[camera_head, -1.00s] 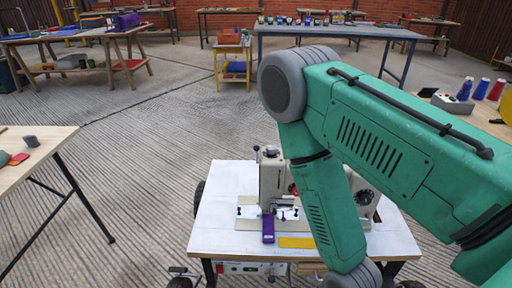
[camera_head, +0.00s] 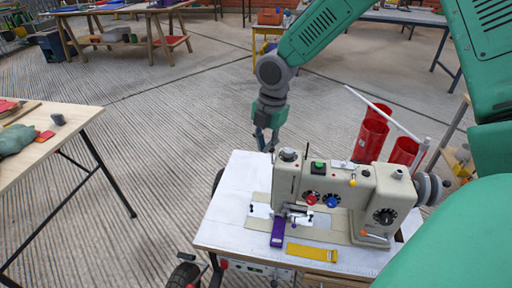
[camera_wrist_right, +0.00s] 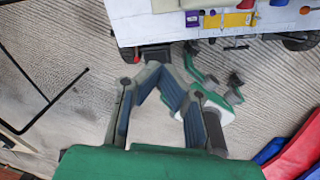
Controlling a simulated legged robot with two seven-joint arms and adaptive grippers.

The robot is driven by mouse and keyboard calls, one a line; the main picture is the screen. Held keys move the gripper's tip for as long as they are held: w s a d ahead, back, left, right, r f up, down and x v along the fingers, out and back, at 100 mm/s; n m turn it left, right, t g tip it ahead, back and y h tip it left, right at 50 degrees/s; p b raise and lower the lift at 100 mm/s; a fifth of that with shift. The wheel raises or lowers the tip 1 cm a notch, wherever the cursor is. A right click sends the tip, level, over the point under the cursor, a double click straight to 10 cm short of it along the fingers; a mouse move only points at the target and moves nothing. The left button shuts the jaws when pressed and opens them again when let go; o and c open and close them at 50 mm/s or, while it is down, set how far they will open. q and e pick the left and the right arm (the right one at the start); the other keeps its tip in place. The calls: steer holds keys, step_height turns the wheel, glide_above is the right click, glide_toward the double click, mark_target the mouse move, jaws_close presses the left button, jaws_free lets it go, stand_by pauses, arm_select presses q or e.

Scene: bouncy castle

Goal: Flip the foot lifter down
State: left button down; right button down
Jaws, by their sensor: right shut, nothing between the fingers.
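The beige sewing machine (camera_head: 345,195) stands on a white table (camera_head: 235,190) in the head view. Its needle and presser-foot area (camera_head: 295,214) is at the machine's left end, above a purple strip (camera_head: 278,233). The foot lifter is too small to make out there. My right gripper (camera_head: 268,145) is behind and left of the machine's head, apart from it, pointing down. In the right wrist view my right gripper (camera_wrist_right: 157,72) shows shut, its fingertips close together and empty. The purple strip also shows at the top of that view (camera_wrist_right: 212,21). My left gripper is not in view.
A yellow strip (camera_head: 312,252) lies at the table's front edge. Red cylinders (camera_head: 372,133) stand behind the machine. A wooden table (camera_head: 55,135) is at the left. Open ribbed floor (camera_head: 165,150) lies between the tables.

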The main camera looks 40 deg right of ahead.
mark_target(272, 156)
step_height(272, 156, down, 9)
steer(key=w+b, duration=0.2)
steer(key=b, duration=0.2)
steer(key=shift+n, duration=0.4)
steer(key=d, duration=0.1)
steer(key=d+r, duration=0.1)
steer(key=d, duration=0.1)
steer(key=w+d, duration=0.1)
steer(key=shift+w+d+r, duration=0.1)
steer(key=shift+d+r, duration=0.05)
steer(key=shift+r, duration=0.25)
steer(key=shift+r+p, duration=0.15)
steer(key=shift+p, duration=0.15)
